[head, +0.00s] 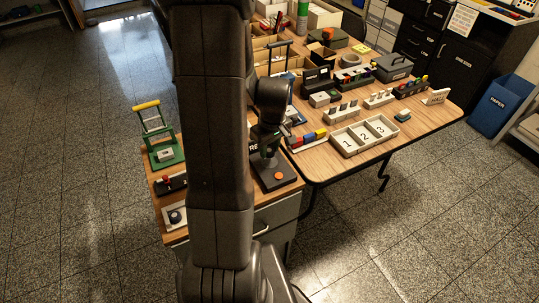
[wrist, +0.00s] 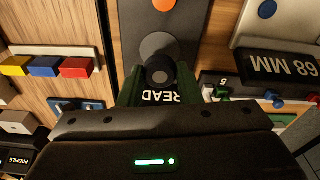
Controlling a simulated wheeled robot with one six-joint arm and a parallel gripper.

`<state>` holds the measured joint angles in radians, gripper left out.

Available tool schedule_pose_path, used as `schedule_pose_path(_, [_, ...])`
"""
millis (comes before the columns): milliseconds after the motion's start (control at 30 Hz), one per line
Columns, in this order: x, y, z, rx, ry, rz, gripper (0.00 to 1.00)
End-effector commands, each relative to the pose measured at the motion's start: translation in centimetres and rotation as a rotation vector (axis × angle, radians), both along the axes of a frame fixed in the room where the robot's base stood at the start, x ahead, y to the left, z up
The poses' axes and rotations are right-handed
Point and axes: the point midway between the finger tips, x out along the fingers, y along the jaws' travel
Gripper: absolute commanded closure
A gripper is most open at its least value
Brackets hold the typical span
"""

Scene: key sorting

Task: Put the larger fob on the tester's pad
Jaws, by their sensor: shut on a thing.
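The tester (wrist: 190,20) is a dark board with a round grey pad (wrist: 158,42) and an orange button (wrist: 164,5). It also stands on the near wooden top in the head view (head: 277,184). My gripper (wrist: 159,82) is shut on a dark round fob (wrist: 160,68). In the wrist view the fob overlaps the pad's near edge; I cannot tell whether it touches it. In the head view my gripper (head: 266,150) is just over the tester's far part, and the fob cannot be made out there. A READ label shows under the fob in the wrist view.
Red, blue and yellow blocks (wrist: 45,67) stand on a rail left of the tester in the wrist view. A green stand (head: 165,155) is at left.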

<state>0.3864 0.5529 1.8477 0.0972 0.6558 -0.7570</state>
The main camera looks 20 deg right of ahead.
Motion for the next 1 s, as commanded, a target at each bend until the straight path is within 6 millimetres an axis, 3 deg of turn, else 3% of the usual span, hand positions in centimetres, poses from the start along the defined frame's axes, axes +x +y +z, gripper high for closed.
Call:
schedule_pose_path(200, [0.0,0.0,-2.8,0.001,0.003,-0.001,0.90])
schedule_pose_path(633, [0.0,0.0,-3.6,0.001,0.001,-0.001,0.90])
schedule_pose_path(667, [0.0,0.0,-3.6,0.001,0.001,-0.001,0.67])
schedule_pose_path(767, [0.0,0.0,-3.4,0.001,0.001,-0.001,0.47])
schedule_pose_path(1000, [0.0,0.0,-3.4,0.001,0.001,-0.001,0.47])
